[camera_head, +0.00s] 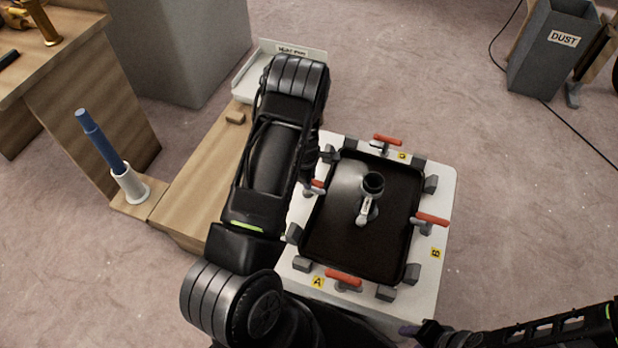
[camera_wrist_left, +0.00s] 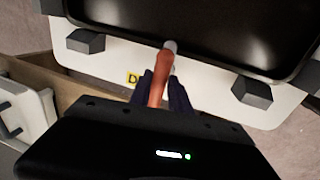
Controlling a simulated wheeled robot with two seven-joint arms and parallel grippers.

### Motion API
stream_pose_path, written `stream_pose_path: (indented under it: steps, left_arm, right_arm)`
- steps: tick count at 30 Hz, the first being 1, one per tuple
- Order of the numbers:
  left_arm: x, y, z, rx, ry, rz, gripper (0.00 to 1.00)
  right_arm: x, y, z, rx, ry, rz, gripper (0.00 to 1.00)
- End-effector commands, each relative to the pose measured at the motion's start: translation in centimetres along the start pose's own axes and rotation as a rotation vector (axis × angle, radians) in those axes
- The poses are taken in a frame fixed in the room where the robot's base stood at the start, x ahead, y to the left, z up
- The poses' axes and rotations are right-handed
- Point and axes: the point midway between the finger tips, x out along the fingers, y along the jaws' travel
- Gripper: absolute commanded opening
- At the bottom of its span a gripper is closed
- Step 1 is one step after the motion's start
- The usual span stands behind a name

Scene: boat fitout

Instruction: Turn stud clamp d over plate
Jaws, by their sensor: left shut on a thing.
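A black plate (camera_head: 340,225) with a raised rim lies on a white fixture board (camera_head: 448,190). Stud clamp d (camera_head: 317,184), with a red-orange handle, stands at the plate's left side, partly hidden by my left arm. In the left wrist view the clamp d handle (camera_wrist_left: 158,91) lies between the fingers of my left gripper (camera_wrist_left: 162,92), which is shut on it. Its grey tip overlaps the plate's rim in that view, beside the yellow D label (camera_wrist_left: 133,77). My right gripper (camera_head: 418,331) is at the bottom right, away from the board; its jaws are unclear.
Other red-handled clamps stand at the far (camera_head: 387,140), right (camera_head: 432,219) and near (camera_head: 343,278) sides. A grey fitting (camera_head: 369,200) stands on the plate. Grey blocks edge the plate. A wooden bench (camera_head: 195,195) and a white tray (camera_head: 262,68) are left.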

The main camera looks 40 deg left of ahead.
Motion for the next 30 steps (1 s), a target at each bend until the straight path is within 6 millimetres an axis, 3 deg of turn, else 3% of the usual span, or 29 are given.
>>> stream_pose_path:
  steps: [5,6,12,23,30]
  left_arm:
    - [0.0,0.3,0.2,0.001,-0.002,0.006,0.0]
    - [0.0,0.3,0.2,0.001,-0.002,0.006,0.26]
    - [0.0,0.2,0.1,0.001,-0.001,0.004,0.42]
    - [-0.5,0.1,0.1,0.001,-0.001,0.002,0.43]
    - [-3.8,0.3,0.1,0.002,-0.001,0.005,0.43]
  right_arm:
    - [0.0,0.0,0.0,0.0,0.0,0.0,0.43]
    - [0.0,0.0,0.0,0.0,0.0,0.0,0.43]
    - [0.0,0.0,0.0,0.0,0.0,0.0,0.43]
    - [-0.1,-0.1,0.0,0.0,0.0,0.0,0.43]
    - [-1.0,-0.4,0.0,-0.001,0.0,0.0,0.43]
